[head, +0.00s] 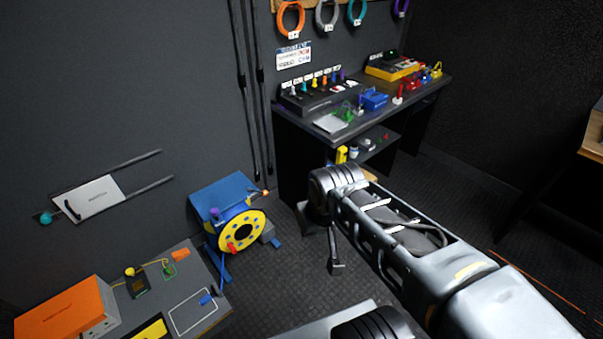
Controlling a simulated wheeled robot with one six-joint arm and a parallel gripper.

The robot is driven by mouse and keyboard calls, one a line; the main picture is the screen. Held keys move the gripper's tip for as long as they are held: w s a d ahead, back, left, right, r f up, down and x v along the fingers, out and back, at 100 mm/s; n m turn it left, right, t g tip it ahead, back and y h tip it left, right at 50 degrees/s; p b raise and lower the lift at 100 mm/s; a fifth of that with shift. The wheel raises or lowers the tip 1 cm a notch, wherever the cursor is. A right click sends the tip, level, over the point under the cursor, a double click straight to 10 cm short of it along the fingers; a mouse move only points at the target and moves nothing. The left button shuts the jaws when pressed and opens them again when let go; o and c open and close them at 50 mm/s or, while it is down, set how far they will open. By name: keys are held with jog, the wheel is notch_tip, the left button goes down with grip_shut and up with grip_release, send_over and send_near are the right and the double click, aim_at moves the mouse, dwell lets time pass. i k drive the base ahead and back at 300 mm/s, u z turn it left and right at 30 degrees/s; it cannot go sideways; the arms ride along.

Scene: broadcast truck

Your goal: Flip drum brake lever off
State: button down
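The cable drum (242,231) has a yellow face with a ring of dark holes and sits in a blue housing (222,192) on the floor by the left wall. A red handle (232,247) is on its face. A small lever with an orange tip (265,192) sticks out at the housing's upper right, and a purple knob (214,212) is at its left. I cannot tell for certain which one is the brake lever, or its position. My gripper (336,266) hangs to the right of the drum, apart from it. Its fingers are too small and dark to read.
A grey bench (215,321) with an orange box (68,312) stands at the lower left. A dark desk (352,136) with several small devices stands behind. Cable coils (291,20) hang above it. Dark floor (268,285) is clear in front of the drum.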

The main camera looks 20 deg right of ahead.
aim_at(265, 192)
jog(key=z, duration=0.4)
jog(key=i, duration=0.8)
jog(key=u, duration=0.55)
jog(key=i, duration=0.75)
jog(key=u, duration=0.85)
